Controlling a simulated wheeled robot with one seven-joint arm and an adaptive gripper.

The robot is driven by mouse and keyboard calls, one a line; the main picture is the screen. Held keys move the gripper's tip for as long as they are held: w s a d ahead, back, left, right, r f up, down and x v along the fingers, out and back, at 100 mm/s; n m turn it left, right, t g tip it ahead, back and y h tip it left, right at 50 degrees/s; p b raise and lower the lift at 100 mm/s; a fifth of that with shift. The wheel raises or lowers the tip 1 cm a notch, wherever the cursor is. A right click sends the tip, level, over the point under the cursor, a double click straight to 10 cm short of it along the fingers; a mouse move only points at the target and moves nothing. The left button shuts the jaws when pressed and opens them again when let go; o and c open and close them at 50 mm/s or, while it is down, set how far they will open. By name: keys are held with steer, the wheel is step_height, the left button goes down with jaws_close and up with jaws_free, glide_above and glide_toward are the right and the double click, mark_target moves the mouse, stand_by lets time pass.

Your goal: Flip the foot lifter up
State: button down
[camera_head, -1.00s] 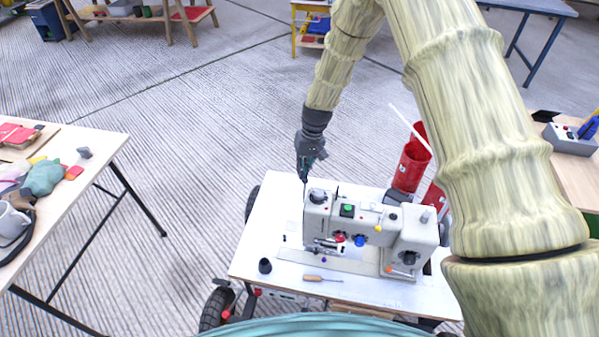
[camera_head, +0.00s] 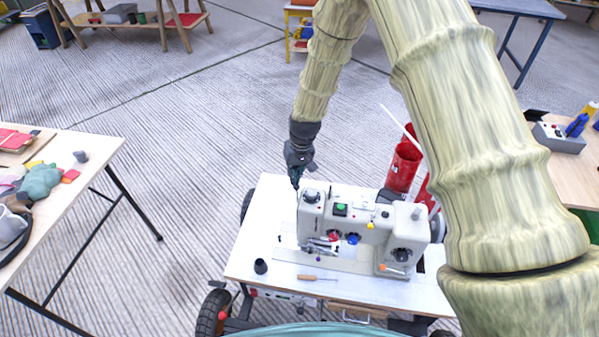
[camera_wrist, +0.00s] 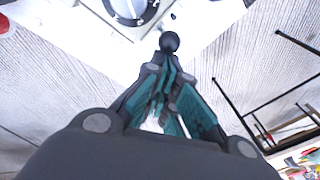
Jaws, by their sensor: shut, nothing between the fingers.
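A white sewing machine (camera_head: 372,222) stands on a white wheeled table (camera_head: 250,240), with its needle head at the left end. The foot lifter is too small to tell apart in the head view; a small black round knob (camera_wrist: 169,42) shows just past my fingertips in the wrist view and may be its end. My gripper (camera_head: 296,184) is shut and empty, pointing down behind the left end of the machine head. In the wrist view my fingers (camera_wrist: 164,68) come together near the knob; I cannot tell if they touch it.
A small black cup (camera_head: 261,266) and a wooden-handled tool (camera_head: 318,278) lie on the front of the table. A red bin (camera_head: 403,165) stands behind the machine. Another table (camera_head: 75,150) with clutter is at left.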

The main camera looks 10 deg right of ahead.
steer(key=shift+s+a+r, duration=0.1)
steer(key=shift+s+a, duration=0.25)
steer(key=shift+s, duration=0.25)
steer(key=shift+s+a+r, duration=0.1)
steer(key=shift+s+a, duration=0.2)
steer(key=shift+s, duration=0.3)
steer(key=shift+s+f, duration=0.3)
steer(key=shift+s, duration=0.05)
steer(key=w+r+p, duration=0.1)
steer(key=w, duration=0.4)
steer(key=s+r+b, duration=0.2)
steer(key=s+r, duration=0.3)
steer(key=r, duration=0.4)
steer(key=shift+a, duration=0.4)
